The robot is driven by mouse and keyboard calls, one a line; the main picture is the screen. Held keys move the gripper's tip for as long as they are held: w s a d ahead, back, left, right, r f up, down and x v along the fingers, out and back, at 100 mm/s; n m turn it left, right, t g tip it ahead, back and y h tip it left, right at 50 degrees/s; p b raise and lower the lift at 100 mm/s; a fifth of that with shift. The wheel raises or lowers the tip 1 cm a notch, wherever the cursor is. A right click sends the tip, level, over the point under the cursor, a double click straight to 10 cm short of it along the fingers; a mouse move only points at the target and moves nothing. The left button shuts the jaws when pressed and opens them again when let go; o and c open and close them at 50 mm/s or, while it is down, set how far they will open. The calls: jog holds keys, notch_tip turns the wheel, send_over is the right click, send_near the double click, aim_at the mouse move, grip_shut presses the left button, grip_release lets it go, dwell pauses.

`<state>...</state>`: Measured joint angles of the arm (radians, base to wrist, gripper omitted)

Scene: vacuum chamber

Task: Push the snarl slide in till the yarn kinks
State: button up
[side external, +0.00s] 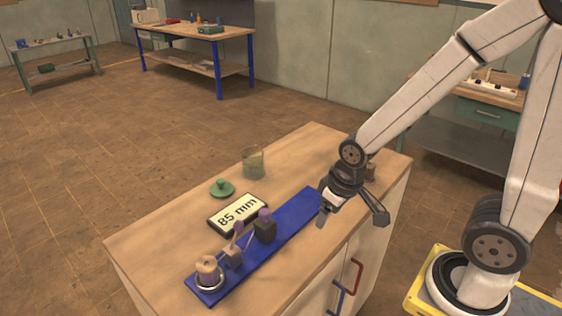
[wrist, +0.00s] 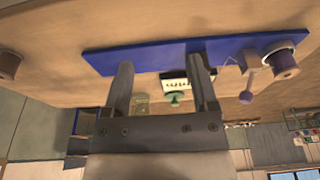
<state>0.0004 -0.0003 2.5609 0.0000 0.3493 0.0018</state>
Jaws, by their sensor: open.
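A long blue board (side external: 292,222) lies on the wooden bench; it also crosses the wrist view (wrist: 150,57). At its near-left end a tan spool (side external: 208,268) sits in a pale ring. Which one is the snarl slide is unclear. A thin pale strand shows near the spool (wrist: 285,65) in the wrist view; I cannot tell whether it kinks. My gripper (side external: 330,208) is open and empty around the board's far-right end, its fingers (wrist: 161,62) apart.
An "85 mm" display (side external: 238,213), a green knobbed lid (side external: 222,189) and a glass jar (side external: 253,162) stand behind the board. A brown spool (side external: 370,172) stands behind my gripper. The bench front-left (side external: 150,250) is clear.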

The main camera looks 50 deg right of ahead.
notch_tip(320, 180, up, 5)
jog(key=n+g, duration=0.3)
jog(key=n, duration=2.4)
send_over(264, 211)
jog(key=shift+s, duration=0.1)
jog(key=shift+f, duration=0.2)
jog(key=shift+f, duration=3.8)
grip_shut()
jog(key=shift+r, duration=0.1)
